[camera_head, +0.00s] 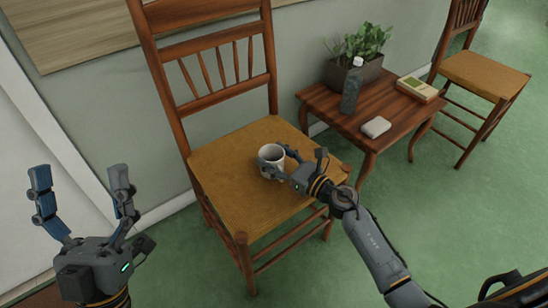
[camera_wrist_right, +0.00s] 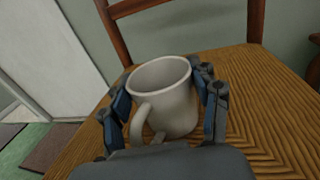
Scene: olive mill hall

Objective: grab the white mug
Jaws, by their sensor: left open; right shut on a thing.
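The white mug (camera_head: 271,157) stands upright on the woven seat of a wooden chair (camera_head: 232,185). In the right wrist view the mug (camera_wrist_right: 165,92) sits between the two fingers, its handle toward the palm. My right gripper (camera_head: 283,171) reaches in from the right and is shut on the mug. Its fingers (camera_wrist_right: 165,110) lie on both sides of the mug's body. The mug's lower part is partly hidden by the gripper. My left gripper (camera_head: 80,185) is open and empty, left of the chair and away from the mug.
A small wooden side table (camera_head: 340,118) stands right of the chair. It holds a planter (camera_head: 352,75), a dark bottle (camera_head: 351,92), a small pale box (camera_head: 376,127) and a book-like item (camera_head: 417,88). A second chair (camera_head: 483,76) stands at the far right. Green floor (camera_head: 450,210) is clear.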

